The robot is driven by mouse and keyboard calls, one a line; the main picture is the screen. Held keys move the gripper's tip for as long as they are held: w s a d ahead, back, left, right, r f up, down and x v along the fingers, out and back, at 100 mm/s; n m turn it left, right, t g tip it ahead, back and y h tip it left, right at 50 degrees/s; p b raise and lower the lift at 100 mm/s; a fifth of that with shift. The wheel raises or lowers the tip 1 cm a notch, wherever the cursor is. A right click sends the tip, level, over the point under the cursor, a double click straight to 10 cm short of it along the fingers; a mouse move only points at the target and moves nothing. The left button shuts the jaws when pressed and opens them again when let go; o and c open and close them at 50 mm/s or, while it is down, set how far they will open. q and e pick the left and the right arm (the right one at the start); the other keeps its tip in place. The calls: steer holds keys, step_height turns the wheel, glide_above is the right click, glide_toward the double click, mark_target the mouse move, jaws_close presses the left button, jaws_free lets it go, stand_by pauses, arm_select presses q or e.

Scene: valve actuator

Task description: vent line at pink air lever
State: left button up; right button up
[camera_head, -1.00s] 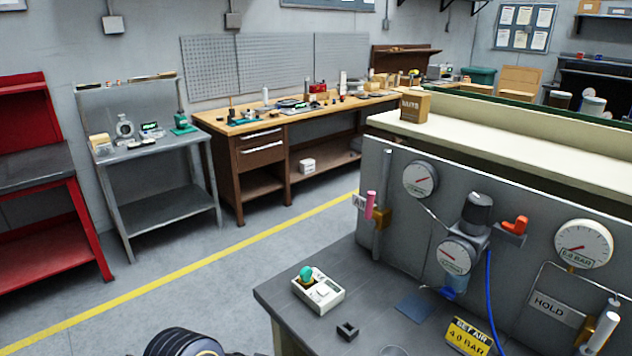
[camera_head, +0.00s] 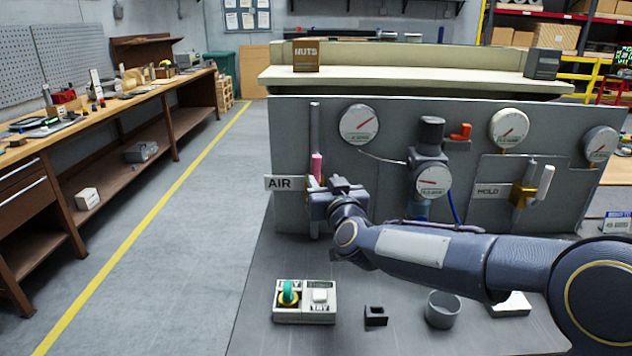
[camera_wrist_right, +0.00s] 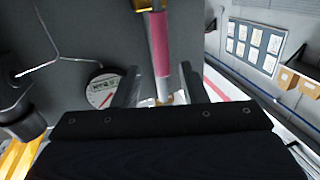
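The pink air lever (camera_head: 316,166) is on the left side of the grey valve panel (camera_head: 388,210), above the AIR label (camera_head: 283,183). It stands upright against a grey pipe. My right gripper (camera_head: 325,189) is at the lever's lower part, and its wrist hides what lies behind. In the right wrist view the pink lever (camera_wrist_right: 159,45) runs between the two fingers of my right gripper (camera_wrist_right: 163,88). The fingers are apart with a visible gap on each side of the lever. My left gripper is not in view.
My right arm crosses low in front of the panel. Gauges (camera_head: 359,124), a regulator (camera_head: 431,135) and a MOLD label (camera_head: 489,191) are on the panel. On the grey bench are a white box with a green knob (camera_head: 289,295), a black block (camera_head: 376,317) and a grey cup (camera_head: 442,309).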

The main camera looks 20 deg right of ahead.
mark_target(317, 170)
steer(key=w+p, duration=0.1)
steer(key=w, duration=0.6)
steer(key=shift+w, duration=0.3)
jaws_close()
